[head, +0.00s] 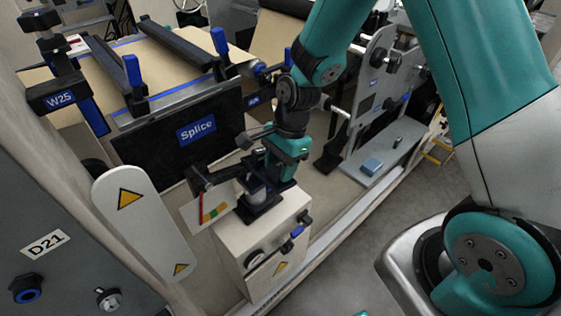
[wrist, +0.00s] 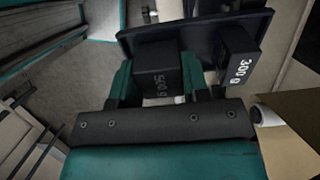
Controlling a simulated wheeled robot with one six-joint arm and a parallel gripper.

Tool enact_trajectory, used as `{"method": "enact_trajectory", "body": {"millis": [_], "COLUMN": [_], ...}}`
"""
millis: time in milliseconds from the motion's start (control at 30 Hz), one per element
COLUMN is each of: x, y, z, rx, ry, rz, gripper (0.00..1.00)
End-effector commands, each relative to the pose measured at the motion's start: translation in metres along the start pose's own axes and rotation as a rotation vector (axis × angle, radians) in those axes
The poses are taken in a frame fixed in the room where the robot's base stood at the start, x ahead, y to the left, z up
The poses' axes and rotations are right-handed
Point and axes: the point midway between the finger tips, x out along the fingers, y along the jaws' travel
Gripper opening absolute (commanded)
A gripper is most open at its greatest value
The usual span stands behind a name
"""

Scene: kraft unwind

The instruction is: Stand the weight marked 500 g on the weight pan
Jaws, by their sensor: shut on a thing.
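The 500 g weight (wrist: 158,72) is a dark block with its marking upside down in the wrist view. My gripper (wrist: 160,80) is shut on it, one teal finger on each side. In the head view my gripper (head: 280,165) is over the pale cabinet, and I cannot make out the weight there. A dark tray or plate (wrist: 225,27) lies behind the weight in the wrist view; I cannot tell whether they touch or whether it is the weight pan. A 300 g weight (wrist: 238,58) is at its right end.
The pale cabinet (head: 232,254) carries a dark plate (head: 262,210), a grey cylinder (head: 257,191) and a coloured scale card (head: 210,212). The black Splice panel (head: 170,145) stands close behind. A grey plate stand (head: 370,115) is to the right. Floor is open at the lower right.

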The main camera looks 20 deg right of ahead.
Motion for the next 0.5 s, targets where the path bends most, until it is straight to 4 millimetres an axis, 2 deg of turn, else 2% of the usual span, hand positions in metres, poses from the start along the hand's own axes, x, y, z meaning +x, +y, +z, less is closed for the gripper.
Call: {"method": "enact_trajectory", "body": {"millis": [267, 300, 400, 500], "x": [0.0005, 0.0005, 0.0006, 0.0007], "y": [-0.0004, -0.0005, -0.0004, -0.0003], "z": [0.0004, 0.0004, 0.0004, 0.0003], "rx": [-0.001, -0.001, -0.001, -0.001], "ry": [0.000, 0.000, 0.000, 0.000], "rz": [-0.001, -0.001, -0.001, -0.001], "gripper": [0.01, 0.49, 0.72, 0.72]}}
